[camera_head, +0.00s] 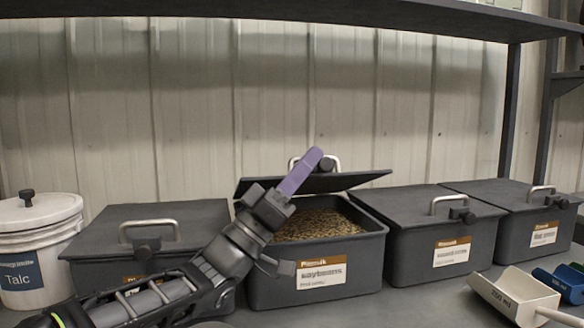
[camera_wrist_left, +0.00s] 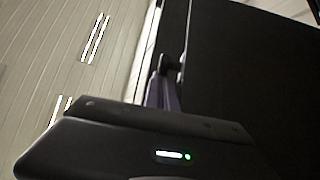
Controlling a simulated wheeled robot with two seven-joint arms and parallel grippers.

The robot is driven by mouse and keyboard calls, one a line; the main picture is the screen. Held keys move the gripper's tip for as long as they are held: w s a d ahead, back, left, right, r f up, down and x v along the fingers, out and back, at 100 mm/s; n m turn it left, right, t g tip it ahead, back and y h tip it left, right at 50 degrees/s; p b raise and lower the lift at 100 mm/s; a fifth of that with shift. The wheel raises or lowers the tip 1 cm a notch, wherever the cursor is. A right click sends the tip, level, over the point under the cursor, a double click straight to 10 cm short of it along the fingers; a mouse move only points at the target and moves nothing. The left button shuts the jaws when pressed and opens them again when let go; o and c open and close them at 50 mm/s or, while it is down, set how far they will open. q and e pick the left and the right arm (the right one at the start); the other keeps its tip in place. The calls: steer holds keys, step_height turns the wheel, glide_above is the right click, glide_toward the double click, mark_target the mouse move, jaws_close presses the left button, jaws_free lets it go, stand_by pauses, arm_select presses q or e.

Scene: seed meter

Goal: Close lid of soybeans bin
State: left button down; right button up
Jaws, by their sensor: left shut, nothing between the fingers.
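The soybeans bin (camera_head: 362,258) is a dark grey box with a white and brown label, second from the left in the row of bins. Its lid (camera_head: 345,182) is raised at a low tilt, and tan beans (camera_head: 318,224) show in the gap under it. The lid's metal handle (camera_head: 332,161) shows at the top. My left gripper (camera_head: 312,158) is shut and empty, its purple fingers pointing up at the lid's front edge, near the handle. In the left wrist view a dark flat surface, likely the lid, fills the right; the purple fingers (camera_wrist_left: 162,92) are beside it. Contact is unclear.
Closed grey bins stand to the left (camera_head: 110,235) and right (camera_head: 425,225) of it. A white Talc bucket (camera_head: 35,245) is at the far left. A white scoop (camera_head: 515,293) and a blue scoop (camera_head: 565,283) lie front right. A dark shelf (camera_head: 300,12) runs overhead.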

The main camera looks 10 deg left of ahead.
arm_select(q)
steer(key=shift+s+d+f+m, duration=0.1)
steer(key=shift+d+f+m, duration=0.05)
steer(key=shift+f+m, duration=0.15)
arm_select(e)
steer(key=shift+a+f, duration=0.1)
steer(key=shift+f, duration=0.25)
arm_select(q)
steer(key=shift+r, duration=0.1)
step_height(320, 180, up, 10)
steer(key=p, duration=0.3)
arm_select(e)
steer(key=r, duration=0.2)
steer(key=s+a+r, duration=0.1)
steer(key=shift+r, duration=0.3)
steer(key=shift+c, duration=0.4)
